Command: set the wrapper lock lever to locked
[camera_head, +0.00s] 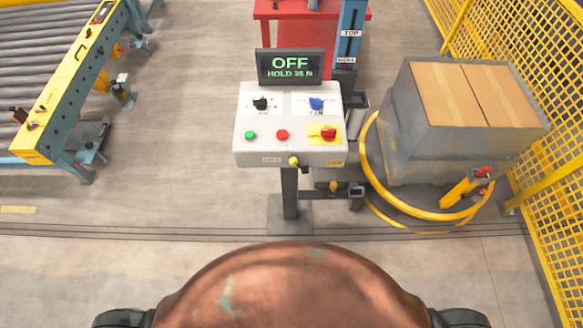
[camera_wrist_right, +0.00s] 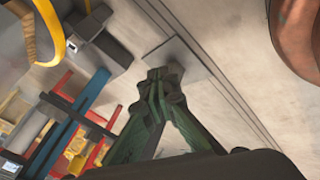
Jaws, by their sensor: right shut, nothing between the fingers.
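A white control panel (camera_head: 290,155) stands on a dark post ahead of me in the head view. It bears a black knob (camera_head: 261,103), a blue knob (camera_head: 317,103), a green button (camera_head: 250,135), a red button (camera_head: 282,135) and a red handle on a yellow plate (camera_head: 328,133). I cannot tell which control is the wrapper lock lever; labels are too small to read. The display (camera_head: 290,66) above reads OFF and HOLD 36 N. My right gripper (camera_wrist_right: 160,84) is shut and empty in the right wrist view, apart from the panel. My left gripper is not in view.
A wrapped load of cartons (camera_head: 475,95) stands at right, with a yellow ring (camera_head: 415,212) around its near side and a red-topped yellow post (camera_head: 467,188). Yellow mesh fencing (camera_head: 553,200) borders the right. A roller conveyor (camera_head: 60,85) is at left.

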